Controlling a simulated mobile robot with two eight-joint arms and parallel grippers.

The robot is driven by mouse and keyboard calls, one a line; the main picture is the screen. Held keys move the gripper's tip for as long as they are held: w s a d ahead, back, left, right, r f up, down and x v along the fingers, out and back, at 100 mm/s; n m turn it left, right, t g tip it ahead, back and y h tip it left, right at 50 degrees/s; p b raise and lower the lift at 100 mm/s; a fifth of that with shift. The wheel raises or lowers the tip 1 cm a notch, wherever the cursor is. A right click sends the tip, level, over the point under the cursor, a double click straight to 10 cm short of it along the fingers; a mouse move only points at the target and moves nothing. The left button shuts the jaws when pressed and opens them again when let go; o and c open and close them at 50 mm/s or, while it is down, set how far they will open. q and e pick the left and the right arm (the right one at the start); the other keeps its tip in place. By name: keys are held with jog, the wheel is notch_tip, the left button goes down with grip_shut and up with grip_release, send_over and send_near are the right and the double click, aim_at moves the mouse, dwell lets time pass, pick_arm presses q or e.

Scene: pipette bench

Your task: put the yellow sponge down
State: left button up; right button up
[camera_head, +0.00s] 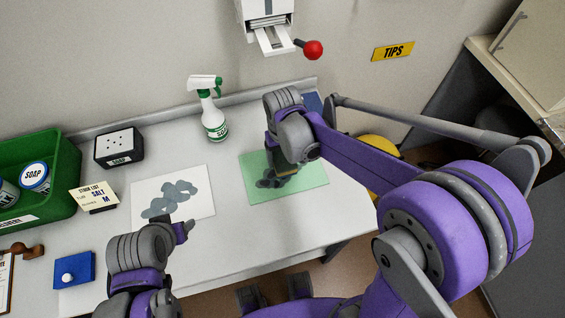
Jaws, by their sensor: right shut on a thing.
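My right gripper (276,180) is low over the green mat (312,178), at its middle. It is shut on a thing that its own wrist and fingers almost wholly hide. I take this to be the yellow sponge, as no sponge shows elsewhere. I cannot tell whether it touches the mat. My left gripper (186,231) is at the front of the bench, near the lower edge of a white sheet (200,207). Its jaws are too unclear to judge.
The white sheet bears grey-blue blotches. A spray bottle (214,122) and black box (120,146) stand behind. A green crate (53,150) with soap tubs, a stock card (94,197) and blue block (74,269) are left. A dispenser (268,22) with red-knobbed lever (312,49) hangs above.

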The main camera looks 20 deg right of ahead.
aim_at(282, 165)
jog(key=shift+w+f, duration=0.1)
jog(key=shift+f, duration=1.85)
jog(key=shift+f+b, duration=0.35)
jog(key=shift+b, duration=0.05)
jog(key=o, duration=1.5)
jog(key=shift+c, duration=0.2)
jog(key=shift+o, duration=0.5)
